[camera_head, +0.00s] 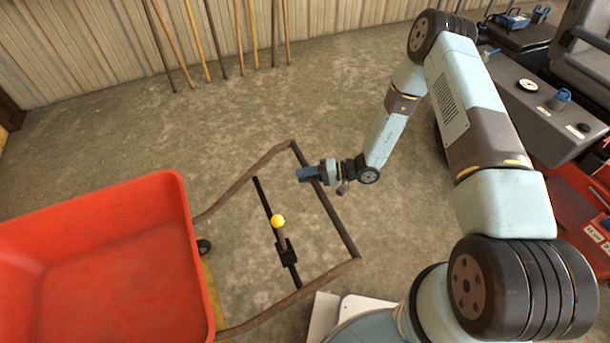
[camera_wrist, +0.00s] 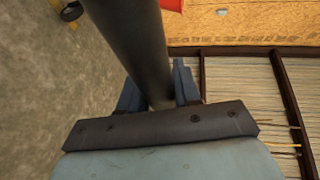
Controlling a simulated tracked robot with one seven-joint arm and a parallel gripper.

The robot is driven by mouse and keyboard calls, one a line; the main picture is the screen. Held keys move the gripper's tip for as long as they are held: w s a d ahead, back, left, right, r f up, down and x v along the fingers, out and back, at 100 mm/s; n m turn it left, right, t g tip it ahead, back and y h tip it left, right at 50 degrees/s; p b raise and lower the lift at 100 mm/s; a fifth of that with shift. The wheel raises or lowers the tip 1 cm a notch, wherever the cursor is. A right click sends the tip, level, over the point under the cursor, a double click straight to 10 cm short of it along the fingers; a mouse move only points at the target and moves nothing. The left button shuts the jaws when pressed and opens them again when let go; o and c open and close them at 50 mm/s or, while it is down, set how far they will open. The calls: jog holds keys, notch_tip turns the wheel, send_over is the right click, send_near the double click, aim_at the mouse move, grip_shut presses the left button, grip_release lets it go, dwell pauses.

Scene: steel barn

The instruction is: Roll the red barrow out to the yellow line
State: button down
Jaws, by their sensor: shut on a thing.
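The red barrow (camera_head: 95,260) stands at the left of the head view, its tray showing no load in the visible part. Two brown handles run from it to a dark crossbar (camera_head: 336,221). A corner of the red tray shows at the top there. A lever with a yellow knob (camera_head: 278,221) stands on a black bar between the handles.
Several long tool handles (camera_head: 203,45) lean on the ribbed wall at the back. A red and grey machine with a seat (camera_head: 580,65) stands at the right. A white object (camera_head: 355,308) lies at the bottom middle. The concrete floor between barrow and wall is clear.

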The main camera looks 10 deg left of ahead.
jog(key=shift+f, duration=0.15)
jog(key=c, duration=0.9)
grip_release()
jog(key=shift+s, duration=0.1)
jog(key=v, duration=1.3)
jog(key=shift+d, duration=0.35)
jog(key=d+r+n+h, duration=0.1)
jog(key=d+r+h, duration=0.2)
jog(key=r, duration=0.8)
jog(key=s+d+r+h, duration=0.1)
jog(key=d+r+h, duration=0.15)
jog(key=r, duration=0.85)
jog(key=d+r+n+h, duration=0.1)
jog(key=d+r+h, duration=0.25)
jog(key=r, duration=0.65)
jog(key=s+d+r+m+t+h, duration=0.1)
jog(key=s+d+r+t+h, duration=0.1)
jog(key=s+d+r, duration=0.3)
jog(key=s+d+r+m+t+h, duration=0.2)
jog(key=s+d+r+t, duration=0.2)
jog(key=s+r, duration=0.4)
jog(key=s+d+r+m+t+h, duration=0.2)
jog(key=s+d+r, duration=0.4)
jog(key=r, duration=0.4)
jog(key=shift+s+t+h, duration=0.25)
jog(key=shift+t+h, duration=0.05)
jog(key=shift+t, duration=0.3)
